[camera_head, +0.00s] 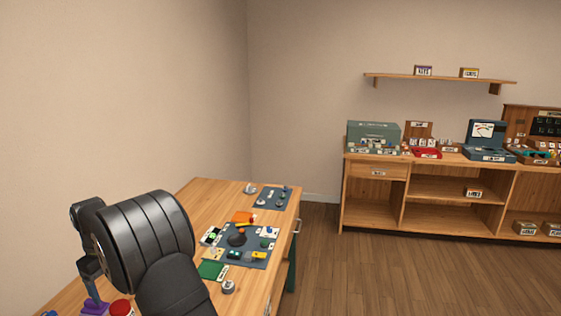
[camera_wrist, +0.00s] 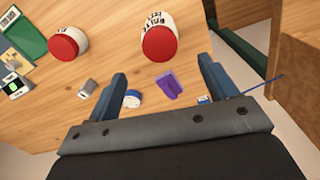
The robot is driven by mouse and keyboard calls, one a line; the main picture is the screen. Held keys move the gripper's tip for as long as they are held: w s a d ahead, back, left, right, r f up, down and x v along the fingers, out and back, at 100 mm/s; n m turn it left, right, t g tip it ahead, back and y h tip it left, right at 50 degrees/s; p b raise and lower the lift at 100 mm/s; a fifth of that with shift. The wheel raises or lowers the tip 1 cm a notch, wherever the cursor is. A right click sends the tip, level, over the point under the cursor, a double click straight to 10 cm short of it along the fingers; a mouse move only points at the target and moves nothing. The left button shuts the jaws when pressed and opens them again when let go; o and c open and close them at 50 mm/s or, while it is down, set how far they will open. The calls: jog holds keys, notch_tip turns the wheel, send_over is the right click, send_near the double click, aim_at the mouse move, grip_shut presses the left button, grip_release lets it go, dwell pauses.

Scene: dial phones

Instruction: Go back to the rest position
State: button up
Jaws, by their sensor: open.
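My gripper (camera_wrist: 162,68) is open and empty in the wrist view, its two blue-grey fingers spread wide over the wooden workbench. Between and below the fingers, a purple piece (camera_wrist: 168,86) and a small blue-and-white round piece (camera_wrist: 132,99) lie on the bench. A white jar with a red lid (camera_wrist: 160,43) stands beyond the fingertips. In the head view my black arm covers the left part of the workbench (camera_head: 204,190). The purple piece (camera_head: 95,309) shows low at the left, with a red lid (camera_head: 121,307) beside it.
A second red-lidded jar (camera_wrist: 68,43), a grey block (camera_wrist: 88,88) and a green board (camera_wrist: 24,38) lie left in the wrist view. A dark mat (camera_head: 262,258) with small parts lies right of my arm. A shelf unit (camera_head: 372,190) stands across clear floor.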

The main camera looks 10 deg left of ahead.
aim_at(119, 305)
notch_tip(119, 305, down, 10)
jog(key=shift+f, duration=0.25)
notch_tip(119, 305, up, 5)
jog(key=shift+f, duration=0.2)
jog(key=w+d+r, duration=0.5)
jog(key=d+r, duration=0.2)
jog(key=d, duration=0.4)
jog(key=w+d+f, duration=0.3)
jog(key=w+d, duration=0.1)
jog(key=d, duration=0.6)
jog(key=w+d+f, duration=0.4)
jog(key=d, duration=0.7)
jog(key=shift+m, duration=0.4)
jog(key=a+f, duration=0.2)
jog(key=a, duration=0.2)
jog(key=a+f, duration=0.2)
jog(key=a, duration=0.2)
jog(key=s+a+f, duration=0.1)
jog(key=a+f, duration=0.2)
jog(key=shift+a, duration=0.4)
jog(key=shift+a+f, duration=0.1)
jog(key=shift+f, duration=0.55)
jog(key=shift+o, duration=0.4)
